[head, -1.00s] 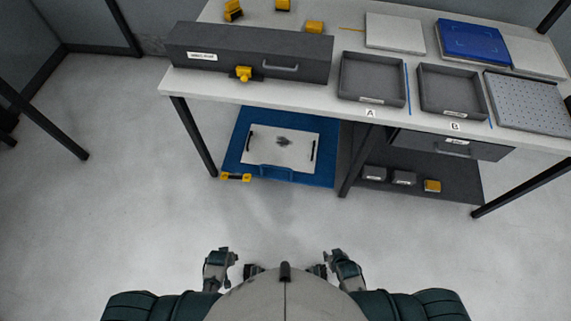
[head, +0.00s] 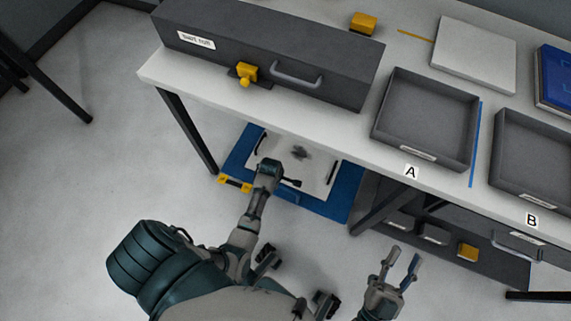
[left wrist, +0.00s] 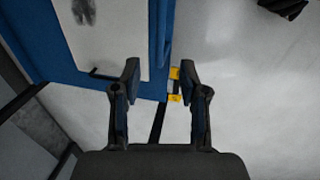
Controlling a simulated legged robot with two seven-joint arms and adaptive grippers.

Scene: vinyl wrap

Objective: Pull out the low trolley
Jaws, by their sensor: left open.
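The low trolley (head: 343,193) is a flat blue platform under the table's left part, with a pale panel (head: 318,160) and black side handles on top. A blue handle (head: 291,199) shows at its front edge, partly hidden by my left arm. My left gripper (head: 290,181) is over the trolley's front part in the head view. In the left wrist view, its open, empty fingers (left wrist: 166,80) are by the trolley's blue edge (left wrist: 157,84). A yellow-and-black piece (head: 235,184) is at the front left corner. My right gripper (head: 404,255) is open and empty, right of the trolley.
The table (head: 330,125) overhangs the trolley, with a left leg (head: 188,130) and another leg (head: 380,209) on either side. A grey shelf with small bins (head: 434,233) is to the right. The floor (head: 110,170) in front is clear.

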